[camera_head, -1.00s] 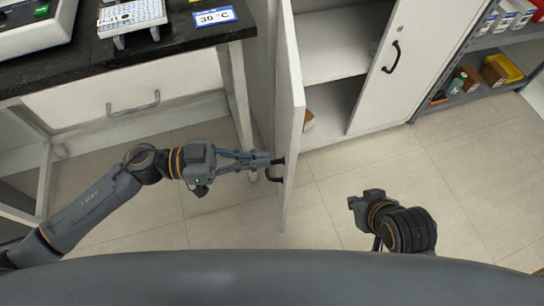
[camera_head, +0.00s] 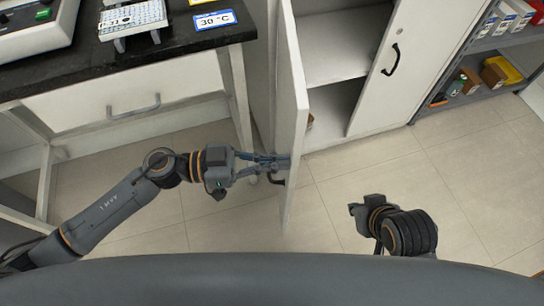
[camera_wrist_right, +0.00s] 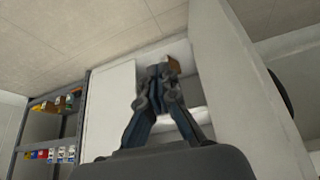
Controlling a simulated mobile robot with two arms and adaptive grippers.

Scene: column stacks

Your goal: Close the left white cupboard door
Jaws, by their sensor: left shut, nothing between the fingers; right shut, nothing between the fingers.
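The left white cupboard door (camera_head: 293,120) stands swung open toward me, seen nearly edge-on in the head view. Its dark handle (camera_head: 277,179) is on the door's left face, near the free edge. My left gripper (camera_head: 288,161) is shut and empty, its fingertips at that face just above the handle; whether they touch is hard to tell. The cupboard's inner shelf (camera_head: 335,45) shows through the opening. The right cupboard door (camera_head: 390,75) is closed. My right gripper shows in the right wrist view (camera_wrist_right: 164,75), shut and empty. An open door panel (camera_wrist_right: 240,90) also shows there.
A black-topped bench (camera_head: 120,70) with a drawer stands left of the cupboard. A grey shelf rack (camera_head: 480,92) with boxes and bottles stands at the right. The tiled floor (camera_head: 340,195) between the door and my right arm is clear.

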